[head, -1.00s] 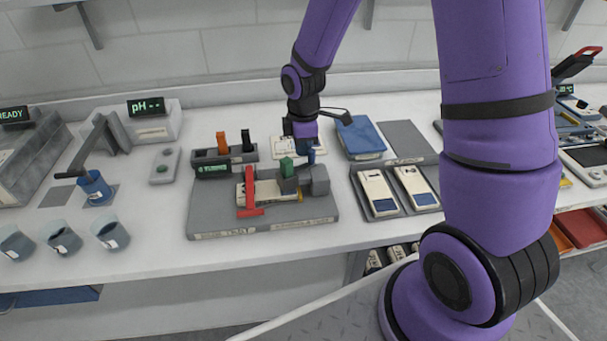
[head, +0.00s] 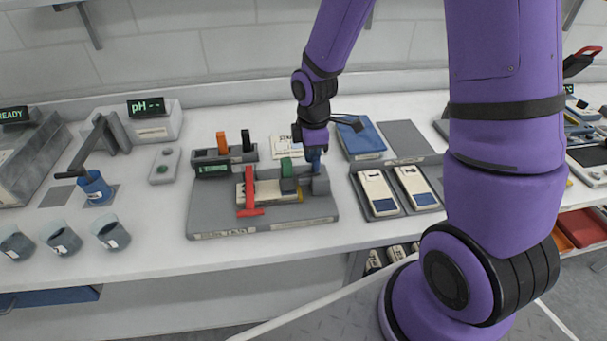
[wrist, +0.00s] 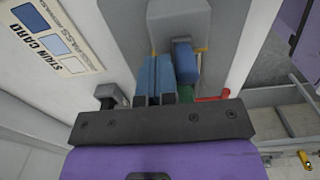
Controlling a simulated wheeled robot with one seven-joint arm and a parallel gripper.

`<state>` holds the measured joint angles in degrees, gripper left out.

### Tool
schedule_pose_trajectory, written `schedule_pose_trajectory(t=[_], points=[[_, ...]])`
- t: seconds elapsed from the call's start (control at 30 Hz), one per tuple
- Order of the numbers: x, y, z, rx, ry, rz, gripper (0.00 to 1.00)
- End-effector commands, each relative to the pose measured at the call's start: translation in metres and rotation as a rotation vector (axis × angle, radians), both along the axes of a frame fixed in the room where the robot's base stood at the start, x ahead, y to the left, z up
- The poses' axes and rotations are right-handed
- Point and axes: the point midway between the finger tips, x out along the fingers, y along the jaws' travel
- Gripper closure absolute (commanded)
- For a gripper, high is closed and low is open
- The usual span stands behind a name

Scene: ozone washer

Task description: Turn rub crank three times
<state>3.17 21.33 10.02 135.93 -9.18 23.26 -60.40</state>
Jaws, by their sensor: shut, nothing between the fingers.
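The rub tester (head: 262,222) is a grey base with a red lever, a green part and a grey crank housing (head: 320,182) at its right end. The crank's blue handle (head: 314,155) stands up at that end, partly hidden by my gripper (head: 307,152). In the wrist view, my gripper (wrist: 156,68) has its two blue fingers together, with nothing between them. The blue crank handle (wrist: 186,62) is just right of the fingers, outside them. I cannot tell whether they touch.
A stain card (head: 285,147) lies behind the tester and shows at the left of the wrist view (wrist: 55,40). A blue book-like stack (head: 362,138) and a tray with two pale samples (head: 378,193) stand to the right. Cups and a pH meter stand left.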

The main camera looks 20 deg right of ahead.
Motion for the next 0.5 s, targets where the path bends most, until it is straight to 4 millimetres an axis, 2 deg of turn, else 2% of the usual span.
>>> schedule_pose_trajectory(t=[0.2,0.5], points=[[-0.014,-0.001,0.000,-0.001,0.001,0.000,1.00],[-0.015,0.000,0.000,-0.001,0.001,0.000,1.00]])
